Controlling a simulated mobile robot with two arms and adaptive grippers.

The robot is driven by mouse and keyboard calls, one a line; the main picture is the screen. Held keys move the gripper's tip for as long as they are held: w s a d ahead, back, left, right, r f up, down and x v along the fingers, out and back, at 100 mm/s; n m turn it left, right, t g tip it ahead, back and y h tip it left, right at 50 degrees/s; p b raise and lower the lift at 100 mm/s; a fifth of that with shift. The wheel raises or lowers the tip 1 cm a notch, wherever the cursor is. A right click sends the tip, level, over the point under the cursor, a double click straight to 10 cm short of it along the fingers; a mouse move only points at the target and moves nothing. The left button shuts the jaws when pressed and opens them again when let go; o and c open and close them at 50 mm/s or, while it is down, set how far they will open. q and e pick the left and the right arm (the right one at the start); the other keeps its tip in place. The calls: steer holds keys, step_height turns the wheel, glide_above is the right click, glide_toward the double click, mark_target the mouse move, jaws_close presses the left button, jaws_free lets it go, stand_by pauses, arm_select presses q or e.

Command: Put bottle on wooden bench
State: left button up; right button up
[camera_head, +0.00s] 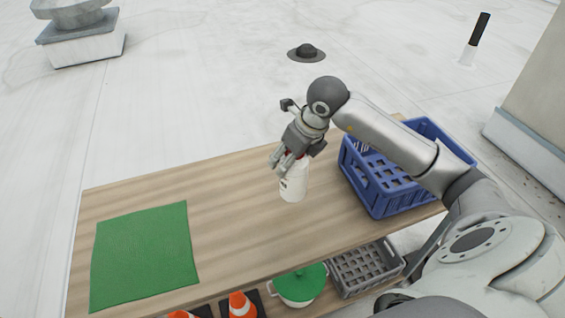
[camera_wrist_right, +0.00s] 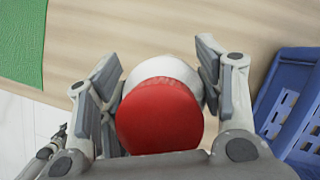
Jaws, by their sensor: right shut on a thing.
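A white bottle (camera_head: 293,184) is at the middle of the wooden bench (camera_head: 235,190), right of the green cloth. Its red cap (camera_wrist_right: 160,116) and white shoulder show in the right wrist view. My right gripper (camera_head: 286,160) is shut on the bottle from above, with a finger on each side of it in the right wrist view (camera_wrist_right: 160,85). The bottle looks upright. Whether its base touches the bench top or is slightly above it, I cannot tell. My left gripper is not in view.
A blue crate (camera_head: 378,205) stands on the bench's right end, partly behind my right arm. A green cloth (camera_head: 145,255) lies on the left end. Below the front edge are a grey crate (camera_head: 366,268), a green-lidded pot (camera_head: 300,285) and orange cones (camera_head: 240,304). The bench between cloth and bottle is clear.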

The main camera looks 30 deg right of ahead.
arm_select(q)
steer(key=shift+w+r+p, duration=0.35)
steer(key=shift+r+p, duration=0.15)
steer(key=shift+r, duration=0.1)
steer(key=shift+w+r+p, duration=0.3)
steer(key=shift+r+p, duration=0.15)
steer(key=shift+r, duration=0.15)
arm_select(e)
steer(key=x, duration=0.7)
steer(key=shift+d, duration=0.3)
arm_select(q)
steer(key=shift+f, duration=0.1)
arm_select(e)
steer(key=shift+w, duration=0.15)
steer(key=o, duration=1.6)
steer(key=shift+c, duration=0.2)
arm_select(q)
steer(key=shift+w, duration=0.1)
